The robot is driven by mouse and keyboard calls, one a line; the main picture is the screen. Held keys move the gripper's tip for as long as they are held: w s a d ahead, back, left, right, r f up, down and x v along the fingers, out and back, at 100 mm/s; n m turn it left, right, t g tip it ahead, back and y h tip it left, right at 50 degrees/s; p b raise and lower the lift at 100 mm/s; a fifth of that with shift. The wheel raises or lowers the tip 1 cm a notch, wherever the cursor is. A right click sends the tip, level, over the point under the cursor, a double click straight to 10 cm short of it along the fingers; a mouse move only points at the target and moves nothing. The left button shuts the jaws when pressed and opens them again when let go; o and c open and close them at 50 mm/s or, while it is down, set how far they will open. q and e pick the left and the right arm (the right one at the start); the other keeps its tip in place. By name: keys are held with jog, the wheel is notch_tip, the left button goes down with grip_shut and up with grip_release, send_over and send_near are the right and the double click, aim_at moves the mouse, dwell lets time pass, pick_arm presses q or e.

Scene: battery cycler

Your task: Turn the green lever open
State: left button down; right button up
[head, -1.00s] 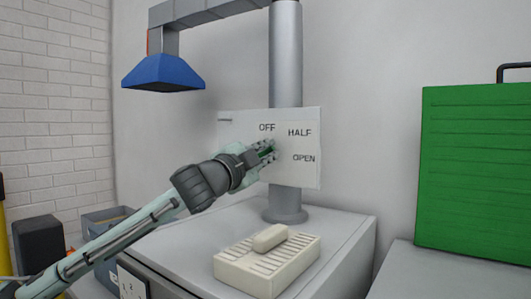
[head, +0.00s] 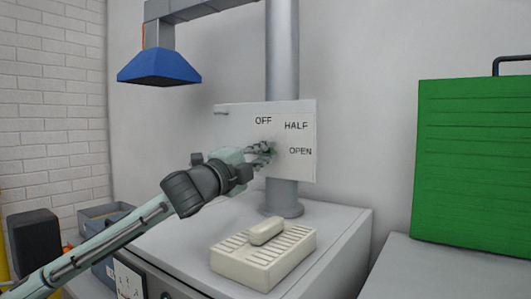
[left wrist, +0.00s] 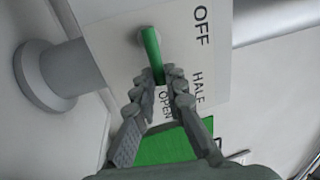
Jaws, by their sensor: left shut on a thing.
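The green lever (left wrist: 152,52) sticks out from a round pivot on the white label plate (head: 235,125), as the left wrist view shows. The plate carries the words OFF, HALF and OPEN. My left gripper (left wrist: 163,84) is shut on the lever's outer end, which appears close to the word OPEN in the wrist view. In the head view the left gripper (head: 268,149) is in front of the plate and hides most or all of the lever. My right gripper is not in view.
The plate is on a grey vertical pipe (head: 283,60) rising from a grey cabinet top. A cream slotted block (head: 262,262) sits in front. A blue hood (head: 160,67) hangs above left. A green ribbed case (head: 473,160) stands right.

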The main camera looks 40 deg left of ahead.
pick_arm(q)
jog(key=shift+f, duration=0.1)
jog(key=c, duration=1.6)
grip_release()
jog(key=v, duration=1.2)
